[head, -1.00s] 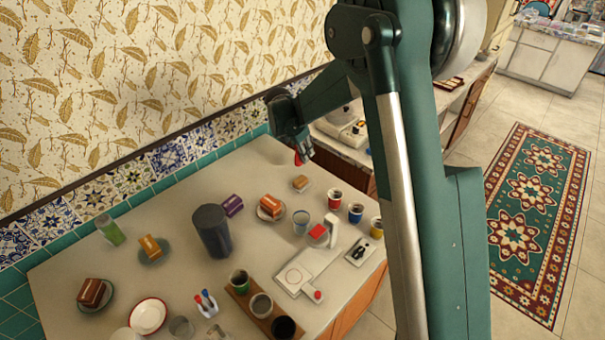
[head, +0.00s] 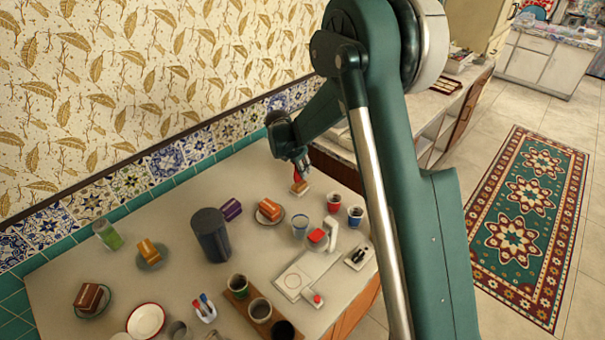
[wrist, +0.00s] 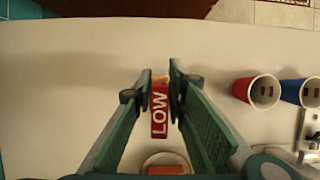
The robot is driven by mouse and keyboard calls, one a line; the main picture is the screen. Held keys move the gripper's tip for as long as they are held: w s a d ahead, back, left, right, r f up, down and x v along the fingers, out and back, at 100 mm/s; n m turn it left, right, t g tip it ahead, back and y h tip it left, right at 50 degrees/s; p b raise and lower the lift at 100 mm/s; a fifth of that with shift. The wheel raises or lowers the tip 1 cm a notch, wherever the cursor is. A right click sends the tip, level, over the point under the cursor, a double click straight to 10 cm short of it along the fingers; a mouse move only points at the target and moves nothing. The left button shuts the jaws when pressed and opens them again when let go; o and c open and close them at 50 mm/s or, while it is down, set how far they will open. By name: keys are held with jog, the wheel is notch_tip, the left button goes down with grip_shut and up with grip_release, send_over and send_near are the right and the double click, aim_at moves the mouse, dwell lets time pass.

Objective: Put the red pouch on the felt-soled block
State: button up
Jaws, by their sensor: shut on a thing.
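My gripper (head: 298,170) is shut on the red pouch (head: 296,178), which hangs from the fingertips. In the wrist view the pouch (wrist: 160,110) stands upright between the green fingers, with white "LOW" lettering. The small tan block (head: 301,187), which seems to be the felt-soled block, sits on the counter right under the pouch. A tan bit of it (wrist: 160,75) shows past the pouch's far end; the rest is hidden. I cannot tell whether the pouch touches the block. The block's sole is not clearly visible.
A plate with a cake slice (head: 270,209) is close to the left. A clear glass (head: 300,226), a red cup (head: 333,202) and a blue cup (head: 355,214) stand nearer the front. A dark cylinder (head: 210,235) is further left. The counter (head: 262,165) behind the cake is bare.

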jog(key=shift+f, duration=0.95)
jog(key=shift+f, duration=0.2)
jog(key=o, duration=0.9)
jog(key=shift+r, duration=0.2)
jog(key=shift+p+v, duration=0.35)
jog(key=shift+v, duration=5.65)
jog(key=shift+d, duration=0.1)
